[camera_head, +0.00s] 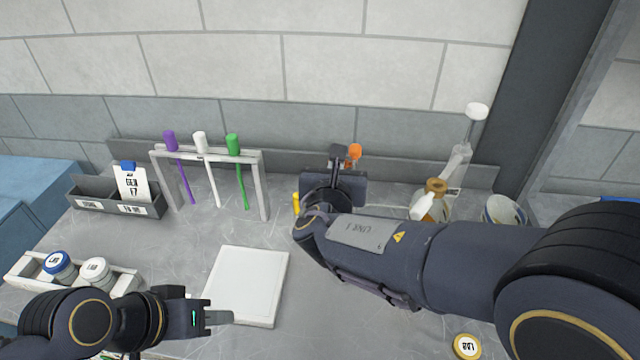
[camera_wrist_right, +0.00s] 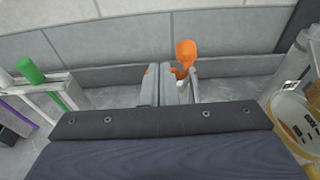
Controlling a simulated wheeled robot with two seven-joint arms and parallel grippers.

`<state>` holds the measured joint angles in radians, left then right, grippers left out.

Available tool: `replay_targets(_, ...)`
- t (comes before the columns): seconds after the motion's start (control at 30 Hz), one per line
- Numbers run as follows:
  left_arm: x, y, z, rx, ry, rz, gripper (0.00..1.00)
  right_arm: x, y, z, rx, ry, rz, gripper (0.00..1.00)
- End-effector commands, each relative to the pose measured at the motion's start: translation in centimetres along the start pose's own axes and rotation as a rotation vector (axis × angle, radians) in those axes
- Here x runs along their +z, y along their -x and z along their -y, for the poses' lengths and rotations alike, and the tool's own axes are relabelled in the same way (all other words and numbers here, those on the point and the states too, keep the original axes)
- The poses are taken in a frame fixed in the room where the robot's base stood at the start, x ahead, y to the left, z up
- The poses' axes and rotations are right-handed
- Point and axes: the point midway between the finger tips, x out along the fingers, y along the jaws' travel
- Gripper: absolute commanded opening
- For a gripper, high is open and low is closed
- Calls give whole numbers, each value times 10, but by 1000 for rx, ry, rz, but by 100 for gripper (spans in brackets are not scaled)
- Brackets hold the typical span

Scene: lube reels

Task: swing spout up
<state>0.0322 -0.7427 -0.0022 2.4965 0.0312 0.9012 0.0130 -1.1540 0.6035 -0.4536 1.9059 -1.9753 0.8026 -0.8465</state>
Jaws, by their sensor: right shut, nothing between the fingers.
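An orange rounded piece on a narrow stem (camera_head: 355,151) stands just beyond my right gripper (camera_head: 342,152) in the head view. It looks like the spout, though I cannot be sure. In the right wrist view the orange piece (camera_wrist_right: 187,50) points up, just past the grey fingertips (camera_wrist_right: 168,80). Its lower part is hidden behind the fingers, and I cannot tell whether they touch it. My right gripper is shut and empty. My left gripper (camera_head: 213,315) is low at the left, apart from the orange piece, its fingers seen edge-on.
A rack (camera_head: 262,158) with purple, white and green hanging tools stands left of my right gripper. A white board (camera_head: 248,285) lies on the counter. Lidded jars (camera_head: 58,265) sit in a tray at left. A pump bottle (camera_head: 458,160) and a bucket (camera_head: 500,210) stand at right.

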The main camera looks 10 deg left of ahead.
Motion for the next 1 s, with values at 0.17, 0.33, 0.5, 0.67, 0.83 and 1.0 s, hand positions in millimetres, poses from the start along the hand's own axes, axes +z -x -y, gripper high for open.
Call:
replay_targets(0.17, 0, 0, 0, 0, 0, 0, 36, 16, -16, 6, -2, -2, 1, 0)
replay_targets(0.33, 0, 0, 0, 0, 0, 0, 36, 23, -26, 6, 0, 0, -1, 0)
replay_targets(0.5, 0, 0, 0, 0, 0, 0, 36, 24, -26, 6, 1, 1, -1, 0)
replay_targets(0.67, 0, 0, 0, 0, 0, 0, 36, 24, -26, 6, 0, 1, 0, 0)
replay_targets(0.83, 0, 0, 0, 0, 0, 0, 36, 24, -26, 6, 0, 1, 0, 0)
replay_targets(1.0, 0, 0, 0, 0, 0, 0, 36, 24, -26, 6, 0, 1, 0, 0)
